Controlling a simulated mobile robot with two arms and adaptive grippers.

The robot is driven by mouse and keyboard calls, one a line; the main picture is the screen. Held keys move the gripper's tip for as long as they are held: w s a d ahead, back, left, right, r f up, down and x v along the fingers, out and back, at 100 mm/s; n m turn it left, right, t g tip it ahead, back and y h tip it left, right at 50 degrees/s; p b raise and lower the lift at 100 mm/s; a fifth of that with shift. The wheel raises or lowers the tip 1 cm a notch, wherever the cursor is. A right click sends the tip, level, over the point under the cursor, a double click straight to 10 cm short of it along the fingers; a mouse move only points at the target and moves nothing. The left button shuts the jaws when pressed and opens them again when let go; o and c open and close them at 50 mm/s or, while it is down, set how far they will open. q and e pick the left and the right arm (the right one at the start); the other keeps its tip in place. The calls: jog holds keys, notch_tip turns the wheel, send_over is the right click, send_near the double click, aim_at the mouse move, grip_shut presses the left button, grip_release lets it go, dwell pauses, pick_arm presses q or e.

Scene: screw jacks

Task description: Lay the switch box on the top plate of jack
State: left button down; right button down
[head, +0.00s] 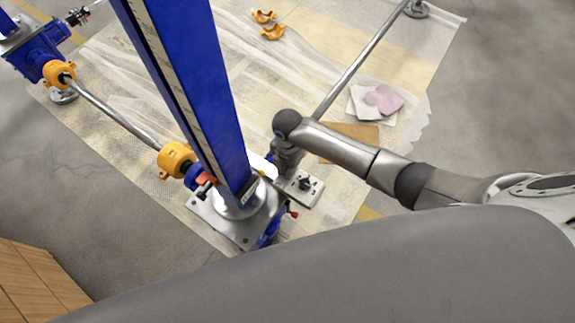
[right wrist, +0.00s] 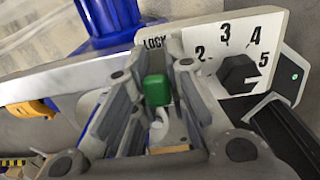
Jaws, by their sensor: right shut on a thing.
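My right gripper (head: 288,162) reaches down beside the jack's blue column (head: 198,85). The jack's grey plate (head: 240,232) lies at the column's foot, left of and below the gripper in the head view. A pale dial plate (head: 301,190) with a black knob sits just below the gripper. In the right wrist view the dial plate (right wrist: 285,22) carries "LOCK" and numbers. My left gripper is out of view.
Orange couplings (head: 176,158) and a shaft (head: 115,113) run left to another blue jack (head: 36,50). A second shaft (head: 362,58) runs to the upper right. Cloths (head: 383,98), brown cardboard (head: 352,138) and loose orange parts (head: 272,31) lie on the sheeting. The tall column limits room leftward.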

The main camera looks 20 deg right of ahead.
jog(key=shift+w+f, duration=0.1)
jog(key=shift+f, duration=0.05)
dwell(0.8)
jog(key=c, duration=1.4)
grip_release()
jog(key=shift+o, duration=0.2)
jog(key=shift+s+f, duration=0.2)
notch_tip(320, 180, up, 12)
jog(key=shift+r, duration=0.1)
